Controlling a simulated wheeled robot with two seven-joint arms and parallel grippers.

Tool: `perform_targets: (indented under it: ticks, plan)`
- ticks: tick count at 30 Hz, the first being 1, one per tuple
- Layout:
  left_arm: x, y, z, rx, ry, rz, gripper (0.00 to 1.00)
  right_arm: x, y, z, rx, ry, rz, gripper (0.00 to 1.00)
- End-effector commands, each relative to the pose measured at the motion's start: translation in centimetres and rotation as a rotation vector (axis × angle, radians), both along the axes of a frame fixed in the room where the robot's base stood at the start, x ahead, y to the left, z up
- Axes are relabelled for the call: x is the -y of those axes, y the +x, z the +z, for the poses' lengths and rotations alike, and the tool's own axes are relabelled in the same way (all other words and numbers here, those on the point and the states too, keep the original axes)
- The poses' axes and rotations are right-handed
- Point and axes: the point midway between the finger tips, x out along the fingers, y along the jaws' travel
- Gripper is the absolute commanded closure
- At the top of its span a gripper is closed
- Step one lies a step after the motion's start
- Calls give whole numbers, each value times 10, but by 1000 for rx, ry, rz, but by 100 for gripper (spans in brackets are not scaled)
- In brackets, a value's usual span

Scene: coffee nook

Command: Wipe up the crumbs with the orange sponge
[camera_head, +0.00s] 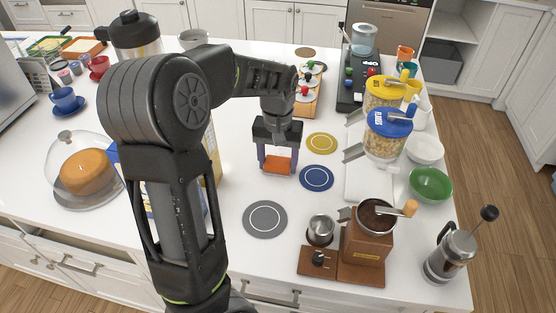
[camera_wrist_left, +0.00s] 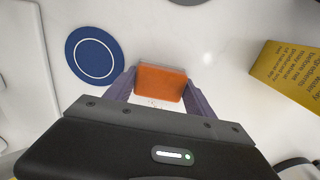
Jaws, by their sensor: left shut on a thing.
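The orange sponge (camera_head: 278,163) is held between the fingers of my left gripper (camera_head: 278,168), low over the white counter in the middle. In the left wrist view the sponge (camera_wrist_left: 161,81) sits between the two purple-grey fingertips, with its long side across them. I cannot tell whether it touches the counter. A few faint specks that look like crumbs (camera_wrist_left: 152,103) lie on the counter just on the gripper's side of the sponge in the wrist view. In the head view no crumbs can be made out. My right gripper is not in view.
A blue coaster (camera_head: 316,178) lies just right of the sponge, a yellow one (camera_head: 321,143) behind it and a grey one (camera_head: 265,219) in front. A wooden coffee grinder (camera_head: 366,243) stands front right. A yellow box (camera_wrist_left: 290,76) shows in the wrist view.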

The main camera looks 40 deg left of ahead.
Motion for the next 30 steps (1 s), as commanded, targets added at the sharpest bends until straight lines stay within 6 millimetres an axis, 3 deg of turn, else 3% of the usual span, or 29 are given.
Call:
perform_targets:
  ticks: [10, 22, 30]
  plan:
    - [-1, 1, -2, -2, 0, 0, 70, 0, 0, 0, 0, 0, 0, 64]
    - [-17, 28, 0, 0, 2, 3, 70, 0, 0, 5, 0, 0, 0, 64]
    - [-18, 31, 0, 0, 1, 0, 70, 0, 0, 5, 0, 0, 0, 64]
